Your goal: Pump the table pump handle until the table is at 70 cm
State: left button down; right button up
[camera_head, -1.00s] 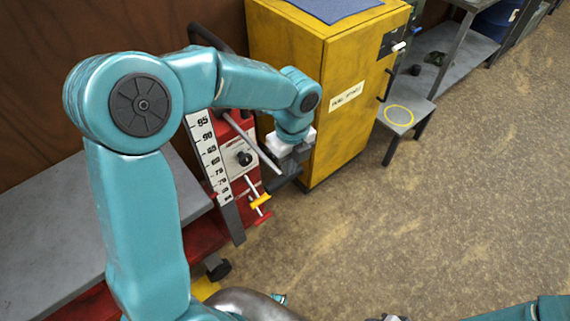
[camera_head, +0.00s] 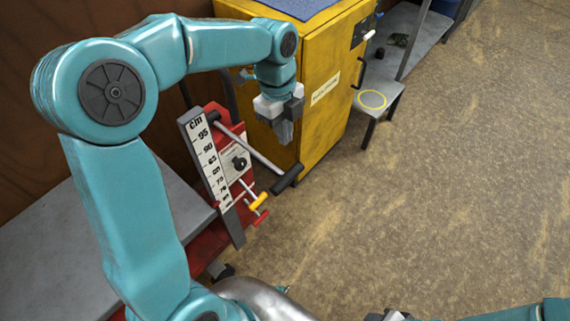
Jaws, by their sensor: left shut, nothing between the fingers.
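The table pump's handle is a grey rod with a black crossbar grip (camera_head: 287,179), sticking out from the red pump panel (camera_head: 238,133). A white height scale in cm (camera_head: 207,160) stands beside it; I cannot tell its reading. The grey table top (camera_head: 45,245) is at the left. My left gripper (camera_head: 285,140) is shut and empty, above the black grip and apart from it, in front of the yellow cabinet. My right gripper (camera_head: 393,316) barely shows at the bottom edge, and its fingers are hidden.
A yellow T-handle (camera_head: 257,201) and a red one (camera_head: 262,217) sit just below the pump rod. The yellow cabinet (camera_head: 318,110) stands close behind. A grey bench with a yellow ring (camera_head: 372,100) is further right. The brown floor (camera_head: 430,200) is clear.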

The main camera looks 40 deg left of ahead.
pick_arm(q)
jog(key=shift+s+a+r, duration=0.15)
jog(key=shift+a+r, duration=0.35)
jog(key=shift+a, duration=0.1)
send_near(286, 176)
jog(key=f, duration=0.4)
jog(key=d+f, duration=0.1)
jog(key=f, duration=0.1)
jog(key=shift+f, duration=0.4)
